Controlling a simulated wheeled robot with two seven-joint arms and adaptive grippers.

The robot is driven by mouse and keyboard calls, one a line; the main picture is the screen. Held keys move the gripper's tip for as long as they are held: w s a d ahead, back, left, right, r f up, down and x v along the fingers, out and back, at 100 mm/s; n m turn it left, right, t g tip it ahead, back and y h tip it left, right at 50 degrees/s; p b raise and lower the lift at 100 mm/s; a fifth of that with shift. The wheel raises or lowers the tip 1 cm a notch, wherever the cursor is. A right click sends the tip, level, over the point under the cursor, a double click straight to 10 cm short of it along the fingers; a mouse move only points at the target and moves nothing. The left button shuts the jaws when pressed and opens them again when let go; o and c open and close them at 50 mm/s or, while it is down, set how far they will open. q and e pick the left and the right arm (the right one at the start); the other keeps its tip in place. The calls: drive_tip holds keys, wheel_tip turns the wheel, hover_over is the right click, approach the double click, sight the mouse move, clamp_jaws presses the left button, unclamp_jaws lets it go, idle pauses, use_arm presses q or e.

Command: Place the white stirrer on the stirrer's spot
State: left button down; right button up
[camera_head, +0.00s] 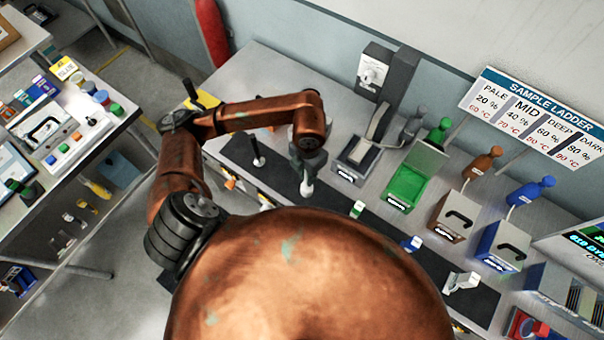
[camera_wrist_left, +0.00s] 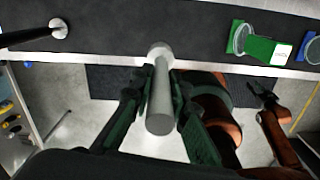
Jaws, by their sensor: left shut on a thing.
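The white stirrer (camera_head: 307,188) hangs about upright from my left gripper (camera_head: 308,165), above the dark mat at the bench's left part. In the left wrist view the stirrer (camera_wrist_left: 160,112) is a pale rod with a rounder end, between the two dark fingers of my left gripper (camera_wrist_left: 160,95), which are shut on it. Whether its lower end touches the mat is unclear. I cannot identify the stirrer's spot by any marking. What looks like my right gripper (camera_wrist_left: 262,92) shows small in the wrist view, its jaws too small to read.
A black-handled tool (camera_head: 256,152) with a pale foot stands left on the dark mat (camera_head: 390,232). Behind are a grey bin (camera_head: 356,160) and a green bin (camera_head: 408,185).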

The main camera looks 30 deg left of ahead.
use_arm(q)
drive_tip(key=w+a+f+p, duration=0.2)
drive_tip(key=w+a+f, duration=0.1)
drive_tip(key=f, duration=0.6)
drive_tip(key=shift+a, duration=0.25)
drive_tip(key=shift+f, duration=0.1)
drive_tip(key=c, duration=1.8)
unclamp_jaws()
drive_tip(key=shift+c, duration=0.2)
